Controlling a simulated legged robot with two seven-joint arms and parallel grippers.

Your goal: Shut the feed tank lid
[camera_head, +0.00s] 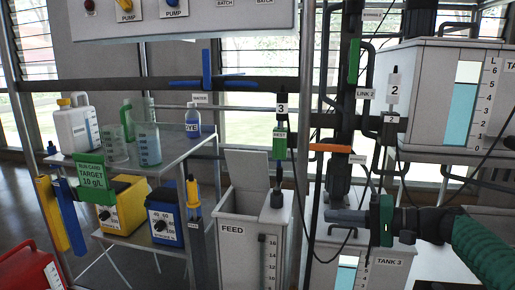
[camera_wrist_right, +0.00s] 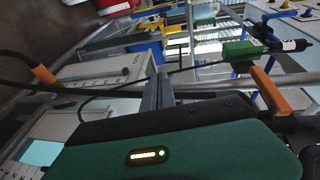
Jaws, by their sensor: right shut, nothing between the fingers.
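The white feed tank (camera_head: 232,256), marked FEED, stands at the lower middle of the head view. Its pale lid (camera_head: 247,170) stands raised at the back of the tank's top opening, so the tank is open. A level gauge runs down its front. My right gripper (camera_head: 338,216) comes in from the right on a green and black arm. Its grey fingers are shut and empty, right of the feed tank and apart from the lid. The fingers (camera_wrist_right: 158,92) also show in the right wrist view, above the green wrist housing. My left gripper is not in view.
Tank 3 (camera_head: 385,263) lies below my right gripper. A vertical pipe (camera_head: 339,150) with an orange handle (camera_head: 333,148) and loose cables stand near it. A shelf (camera_head: 170,158) with bottles stands left.

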